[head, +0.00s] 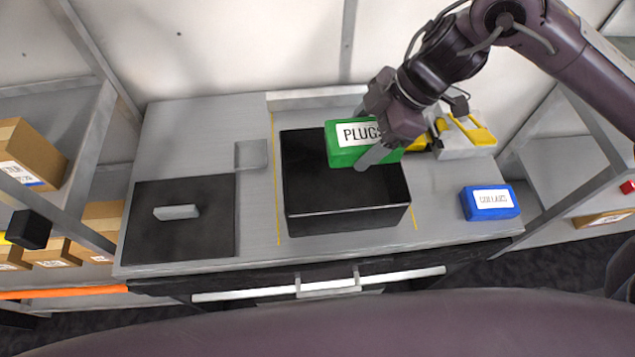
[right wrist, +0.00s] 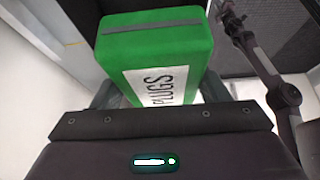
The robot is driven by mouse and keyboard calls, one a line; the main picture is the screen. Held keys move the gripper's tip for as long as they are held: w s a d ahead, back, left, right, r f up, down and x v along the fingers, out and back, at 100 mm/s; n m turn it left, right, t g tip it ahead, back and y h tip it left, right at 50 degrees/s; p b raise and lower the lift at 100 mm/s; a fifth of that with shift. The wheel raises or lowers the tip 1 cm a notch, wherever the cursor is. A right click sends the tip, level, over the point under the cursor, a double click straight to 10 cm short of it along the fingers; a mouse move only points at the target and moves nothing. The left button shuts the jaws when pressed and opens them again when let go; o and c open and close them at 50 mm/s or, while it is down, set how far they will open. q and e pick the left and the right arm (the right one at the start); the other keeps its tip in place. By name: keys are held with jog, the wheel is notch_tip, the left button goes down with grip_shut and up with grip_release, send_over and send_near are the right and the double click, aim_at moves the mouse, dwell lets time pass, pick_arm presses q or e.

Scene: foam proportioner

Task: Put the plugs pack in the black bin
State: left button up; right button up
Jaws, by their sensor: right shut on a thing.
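The plugs pack (head: 345,155) is a green box with a white label reading PLUGS. My right gripper (head: 376,140) is shut on it and holds it over the back right part of the black bin (head: 345,219). In the right wrist view the green pack (right wrist: 155,40) sits between the fingers, its label facing the gripper. The black bin is an open box on the grey bench, and what I see of its inside is empty. How far the pack is above the bin floor is hard to tell. My left gripper is not in view.
A blue box labelled COLLARS (head: 489,202) lies right of the bin. A grey holder with yellow parts (head: 466,138) stands behind it. A black mat (head: 178,235) with a small grey block (head: 176,212) lies at left. Shelves with cardboard boxes (head: 30,155) flank the bench.

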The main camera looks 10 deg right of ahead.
notch_tip(320, 180, down, 7)
jog(key=d+p, duration=0.1)
jog(key=p, duration=0.1)
send_over(347, 204)
jog(key=d, duration=0.2)
jog(key=f, duration=0.9)
jog(key=shift+w+a, duration=0.2)
jog(key=shift+a, duration=0.05)
notch_tip(347, 204, down, 4)
jog(key=shift+p, duration=0.45)
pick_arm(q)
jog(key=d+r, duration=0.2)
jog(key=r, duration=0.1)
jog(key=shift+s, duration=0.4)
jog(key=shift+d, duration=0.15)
pick_arm(e)
jog(key=shift+f, duration=0.3)
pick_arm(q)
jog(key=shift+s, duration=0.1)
pick_arm(e)
jog(key=o, duration=0.8)
jog(key=shift+s, duration=0.15)
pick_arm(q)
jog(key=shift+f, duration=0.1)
